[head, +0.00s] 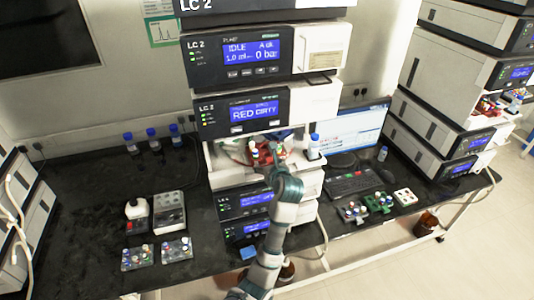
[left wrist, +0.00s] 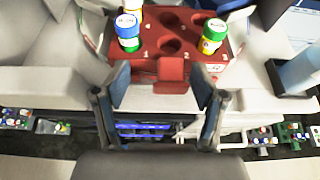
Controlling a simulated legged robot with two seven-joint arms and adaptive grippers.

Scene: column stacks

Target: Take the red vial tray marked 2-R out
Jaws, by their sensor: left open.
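The red vial tray (left wrist: 155,55) sits in the open bay of the LC 2 stack, with a red tab (left wrist: 171,75) at its front. It holds a few vials, among them a green-capped one (left wrist: 215,36) and a blue-and-green one (left wrist: 128,33); several holes are empty. A small white label at its front right is too small to read. In the head view the tray (head: 256,150) is partly hidden by my arm. My left gripper (left wrist: 161,82) is open, its fingers either side of the tab and apart from it. My right gripper is out of view.
The display above the bay (head: 253,112) reads RED DIRTY. A white bottle with a blue cap (head: 314,147) stands at the bay's right side. Small vial racks lie on the black bench left (head: 137,258) and right (head: 379,203). A keyboard (head: 350,184) and monitor stand at right.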

